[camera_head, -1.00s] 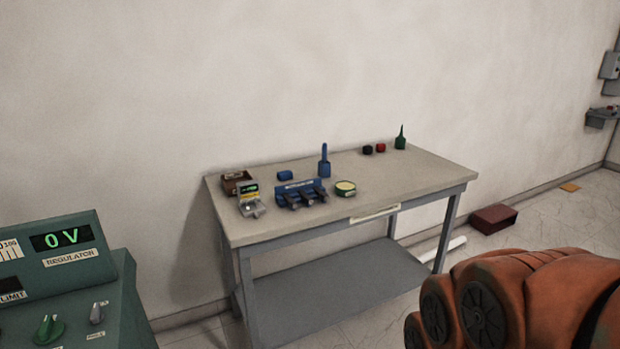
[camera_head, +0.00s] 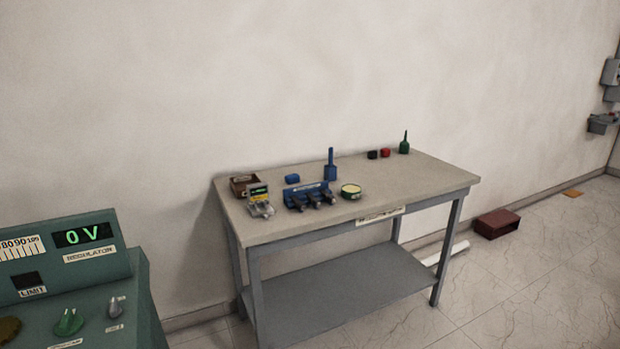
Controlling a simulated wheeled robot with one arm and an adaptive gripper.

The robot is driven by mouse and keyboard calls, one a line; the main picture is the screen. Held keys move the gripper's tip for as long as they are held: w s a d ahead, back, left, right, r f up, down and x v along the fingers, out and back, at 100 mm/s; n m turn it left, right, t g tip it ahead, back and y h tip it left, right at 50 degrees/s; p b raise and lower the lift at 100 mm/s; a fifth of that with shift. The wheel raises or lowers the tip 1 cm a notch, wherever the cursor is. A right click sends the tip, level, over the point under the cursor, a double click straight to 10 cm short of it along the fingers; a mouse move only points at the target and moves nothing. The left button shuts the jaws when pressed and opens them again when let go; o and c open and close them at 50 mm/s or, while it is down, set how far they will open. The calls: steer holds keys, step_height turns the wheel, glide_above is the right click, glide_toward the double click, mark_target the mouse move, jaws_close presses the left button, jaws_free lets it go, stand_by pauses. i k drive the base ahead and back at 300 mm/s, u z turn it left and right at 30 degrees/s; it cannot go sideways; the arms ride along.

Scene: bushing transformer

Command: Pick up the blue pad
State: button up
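A small blue block that looks like the blue pad (camera_head: 292,179) lies on the grey workbench (camera_head: 420,180), toward its back left. It sits behind a blue rack with dark tools (camera_head: 309,196) and left of a blue bottle with a tall spout (camera_head: 330,166). A brown box (camera_head: 243,185) is to its left. Nothing touches the blue pad that I can make out. My gripper is not in view.
A small meter (camera_head: 260,201) and a round yellow-topped tin (camera_head: 351,190) stand near the bench front. Black and red pieces and a green bottle (camera_head: 404,143) are at the back right. A green regulator console (camera_head: 75,285) stands at lower left. A red-brown box (camera_head: 496,223) lies on the floor.

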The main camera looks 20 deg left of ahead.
mark_target(289, 180)
steer(key=z, duration=0.05)
steer(key=i, duration=1.9)
steer(key=u, duration=1)
steer(key=i, duration=1)
steer(key=u, duration=1.4)
steer(key=i, duration=0.5)
steer(key=u, duration=0.5)
